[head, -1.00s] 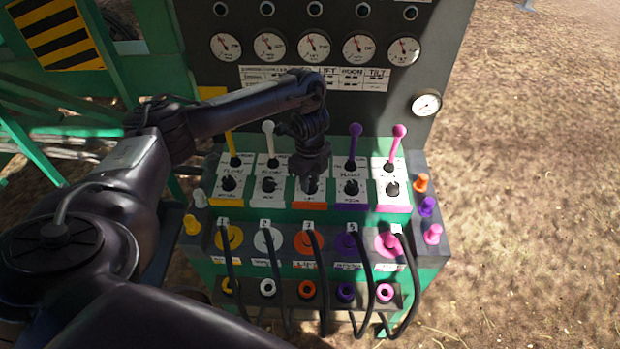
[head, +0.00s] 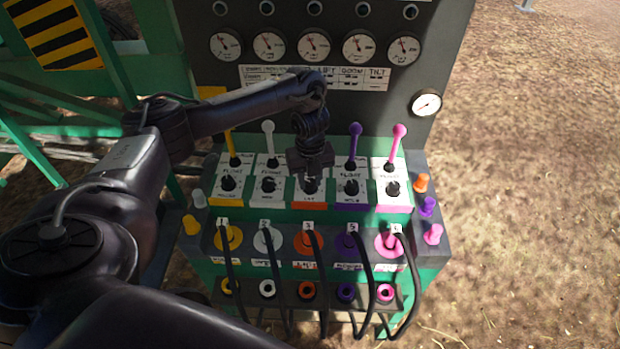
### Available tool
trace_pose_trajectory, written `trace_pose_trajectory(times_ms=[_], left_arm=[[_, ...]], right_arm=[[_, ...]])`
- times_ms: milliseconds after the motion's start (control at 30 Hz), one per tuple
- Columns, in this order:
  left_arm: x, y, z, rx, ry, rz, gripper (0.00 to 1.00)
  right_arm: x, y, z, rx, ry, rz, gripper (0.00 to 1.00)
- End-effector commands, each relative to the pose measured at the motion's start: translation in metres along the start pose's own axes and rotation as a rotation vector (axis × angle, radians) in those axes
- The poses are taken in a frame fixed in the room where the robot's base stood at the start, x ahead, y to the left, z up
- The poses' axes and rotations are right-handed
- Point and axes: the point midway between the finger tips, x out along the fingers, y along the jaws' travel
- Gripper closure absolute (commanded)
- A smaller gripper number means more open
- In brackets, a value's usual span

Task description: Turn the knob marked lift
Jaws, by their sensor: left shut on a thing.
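The control panel has a row of small black knobs, each on a labelled plate below a coloured lever. The lift knob (head: 311,187) is the middle one, on a white plate with an orange lower edge (head: 309,206); its label is small and looks like "LIFT". My left gripper (head: 311,178) points down from above and is shut on this knob. The gripper hides the knob's upper part and the lever behind it. Its fingertips are dark against the dark knob, so the knob's exact angle cannot be made out. My right gripper is not in view.
A purple lever (head: 354,145) and a pink lever (head: 398,143) stand right of the gripper, a white lever (head: 268,140) and a yellow lever (head: 231,147) left. Black hoses (head: 318,262) hang in front. Gauges (head: 314,47) line the back panel. Dry ground lies right.

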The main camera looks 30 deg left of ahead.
Motion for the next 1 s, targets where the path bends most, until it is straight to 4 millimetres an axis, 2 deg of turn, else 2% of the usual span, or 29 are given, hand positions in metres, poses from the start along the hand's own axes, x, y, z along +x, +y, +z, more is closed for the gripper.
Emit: trace_pose_trajectory(times_ms=[567,600,733,1000], left_arm=[[-0.0004,-0.0005,-0.0003,0.035,0.001,-0.001,0.95],[-0.0004,-0.0005,-0.0003,0.035,0.001,-0.001,0.67],[-0.0003,-0.0005,-0.0003,0.034,0.001,-0.001,0.50],[-0.0012,-0.0003,0.0000,0.034,0.000,-0.001,0.50]], right_arm=[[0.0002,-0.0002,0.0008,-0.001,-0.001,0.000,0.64],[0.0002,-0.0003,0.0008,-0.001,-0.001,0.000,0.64],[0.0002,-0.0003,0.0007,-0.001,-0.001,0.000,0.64],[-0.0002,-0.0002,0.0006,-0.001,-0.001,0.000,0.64]])
